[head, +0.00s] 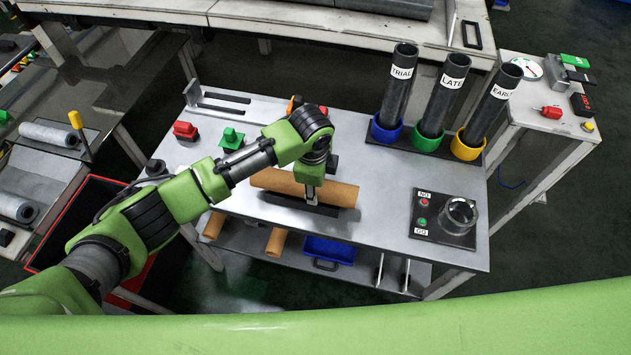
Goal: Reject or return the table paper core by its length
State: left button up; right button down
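A brown paper core (274,181) lies sideways on the grey table (385,205), along a dark cradle (285,204). My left gripper (311,196) points down at the core's middle, with its fingertips overlapping the core in the head view. Whether the fingers are closed on it cannot be made out. Two more brown cores, one at the left (214,226) and one further right (276,241), show on the lower shelf. A black panel (428,230) marked NO and GO, with a red and a green button, is at the table's right. My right gripper is not in view.
Black tubes labelled TRIAL (395,95), LATE (441,103) and EARLY (490,110) stand at the back right. A red block (185,130) and green block (231,138) sit at the back left. A blue tray (331,249) is below. A red-rimmed bin (62,222) stands left.

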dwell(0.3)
pick_arm(q)
jog(key=shift+p, duration=0.4)
jog(key=shift+f, duration=0.15)
jog(key=shift+f, duration=0.25)
jog(key=o, duration=1.3)
jog(key=r, duration=0.4)
jog(key=s+r, duration=0.1)
jog(key=r, duration=0.7)
jog(key=shift+s+a, duration=0.25)
jog(key=shift+s, duration=0.1)
